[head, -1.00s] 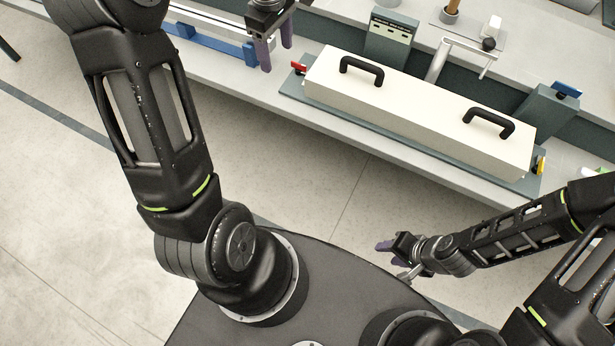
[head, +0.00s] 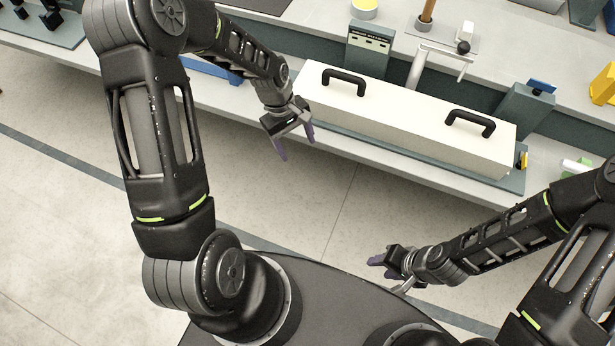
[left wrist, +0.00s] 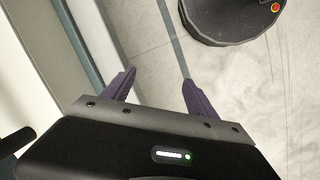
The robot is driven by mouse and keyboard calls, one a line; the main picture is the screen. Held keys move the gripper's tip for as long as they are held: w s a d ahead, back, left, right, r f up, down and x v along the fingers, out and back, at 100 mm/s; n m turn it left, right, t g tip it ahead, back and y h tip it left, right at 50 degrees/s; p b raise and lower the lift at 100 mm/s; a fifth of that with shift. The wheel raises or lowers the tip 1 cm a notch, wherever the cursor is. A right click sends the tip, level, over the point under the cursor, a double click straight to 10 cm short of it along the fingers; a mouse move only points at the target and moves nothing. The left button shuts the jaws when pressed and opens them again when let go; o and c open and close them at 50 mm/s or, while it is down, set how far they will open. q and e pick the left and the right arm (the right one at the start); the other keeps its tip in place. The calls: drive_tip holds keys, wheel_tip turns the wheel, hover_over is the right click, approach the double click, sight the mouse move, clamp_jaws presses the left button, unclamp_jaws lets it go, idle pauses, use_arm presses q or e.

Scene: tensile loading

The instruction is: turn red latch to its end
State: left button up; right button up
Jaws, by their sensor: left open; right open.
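The red latch is hidden in the head view now; my left wrist and gripper cover the left end of the long white box (head: 405,115), where it sat. My left gripper (head: 296,150) is open and empty, its purple fingers pointing down over the floor just in front of the bench edge. In the left wrist view its spread fingers (left wrist: 160,92) have only floor and a bench edge behind them. My right gripper (head: 382,266) is open and empty, low over the floor, well away from the box.
The white box has two black handles (head: 470,123) and lies on a grey-green base on the bench. A yellow latch (head: 524,161) is at its right end. Grey-green posts (head: 369,48) and a crank (head: 464,47) stand behind it. The floor in front is clear.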

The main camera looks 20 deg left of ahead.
use_arm(q)
drive_tip(key=s+d+f+m+h, duration=0.1)
drive_tip(key=s+d+f+m, duration=0.1)
drive_tip(key=s+d+f, duration=0.3)
drive_tip(key=shift+x, duration=0.8)
drive_tip(key=shift+m, duration=0.3)
drive_tip(key=s+d+f+m+b, duration=0.1)
drive_tip(key=s+d+f+m, duration=0.2)
drive_tip(key=s, duration=0.4)
drive_tip(key=s+d+f+m+b, duration=0.2)
drive_tip(key=s+d+f+m, duration=0.1)
drive_tip(key=s+d+f, duration=0.3)
drive_tip(key=shift+s+d+m+h, duration=0.3)
drive_tip(key=shift+s+d+m, duration=0.15)
drive_tip(key=shift+d, duration=0.7)
